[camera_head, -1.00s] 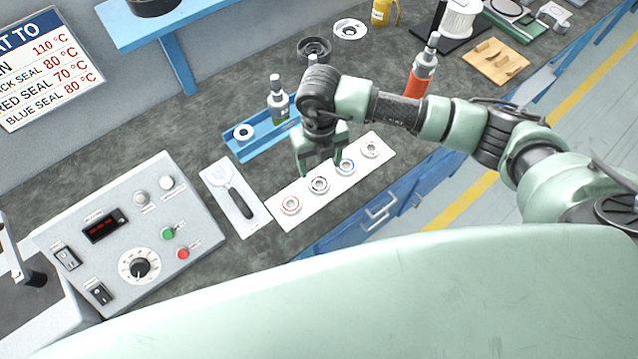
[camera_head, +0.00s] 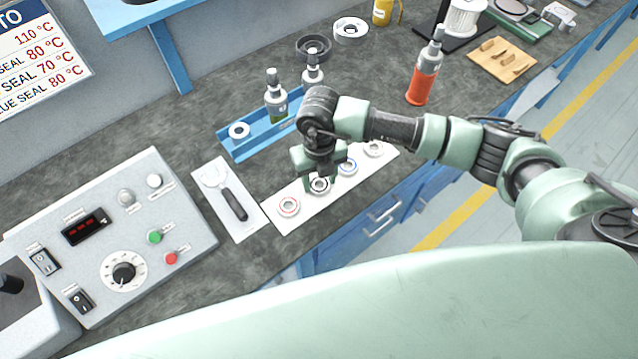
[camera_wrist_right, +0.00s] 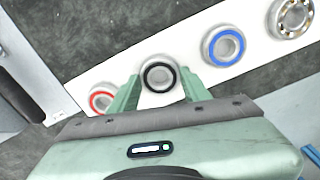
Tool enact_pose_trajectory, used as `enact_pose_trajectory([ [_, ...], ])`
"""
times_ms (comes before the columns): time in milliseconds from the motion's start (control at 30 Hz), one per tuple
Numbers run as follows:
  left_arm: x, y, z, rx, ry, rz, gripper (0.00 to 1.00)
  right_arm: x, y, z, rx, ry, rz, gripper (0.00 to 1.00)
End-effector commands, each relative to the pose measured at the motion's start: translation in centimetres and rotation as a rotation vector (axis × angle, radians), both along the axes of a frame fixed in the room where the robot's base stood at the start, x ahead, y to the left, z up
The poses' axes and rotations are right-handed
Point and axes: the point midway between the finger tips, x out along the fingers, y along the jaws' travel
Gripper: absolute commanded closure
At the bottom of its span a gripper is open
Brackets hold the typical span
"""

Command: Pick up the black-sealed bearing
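The black-sealed bearing (camera_head: 319,185) lies on a white strip (camera_head: 262,208) on the bench, between a red-sealed bearing (camera_head: 288,205) and a blue-sealed bearing (camera_head: 348,167). My right gripper (camera_head: 322,184) is low over the strip with its fingers open around the black-sealed bearing. In the right wrist view the black-sealed bearing (camera_wrist_right: 159,76) sits between the two spread fingertips (camera_wrist_right: 160,92). A gap on each side seems to show. Whether the fingers touch it I cannot tell. My left gripper is not in view.
An open-caged bearing (camera_head: 374,148) lies at the strip's far end. A blue tray (camera_head: 237,155) with a ring and bottles stands behind. An orange bottle (camera_head: 423,80) stands right.

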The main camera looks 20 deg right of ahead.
Motion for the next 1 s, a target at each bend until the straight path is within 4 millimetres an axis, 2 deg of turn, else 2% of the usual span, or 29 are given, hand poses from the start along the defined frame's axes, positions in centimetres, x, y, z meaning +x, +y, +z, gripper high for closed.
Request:
enact_pose_trajectory([
  [33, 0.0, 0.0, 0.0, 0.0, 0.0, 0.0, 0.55, 0.0, 0.0, 0.0, 0.0, 0.0, 0.0, 0.7],
  [100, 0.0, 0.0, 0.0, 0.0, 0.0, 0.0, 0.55, 0.0, 0.0, 0.0, 0.0, 0.0, 0.0, 0.89],
  [133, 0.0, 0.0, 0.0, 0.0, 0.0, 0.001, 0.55, 0.0, 0.0, 0.0, 0.0, 0.0, 0.0, 0.94],
  [567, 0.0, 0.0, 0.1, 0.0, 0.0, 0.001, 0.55, 0.0, 0.0, 0.2, 0.0, -0.001, 0.0, 0.94],
  [1000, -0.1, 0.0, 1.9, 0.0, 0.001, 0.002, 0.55, 0.1, 0.0, 2.7, 0.0, -0.001, -0.001, 0.94],
])
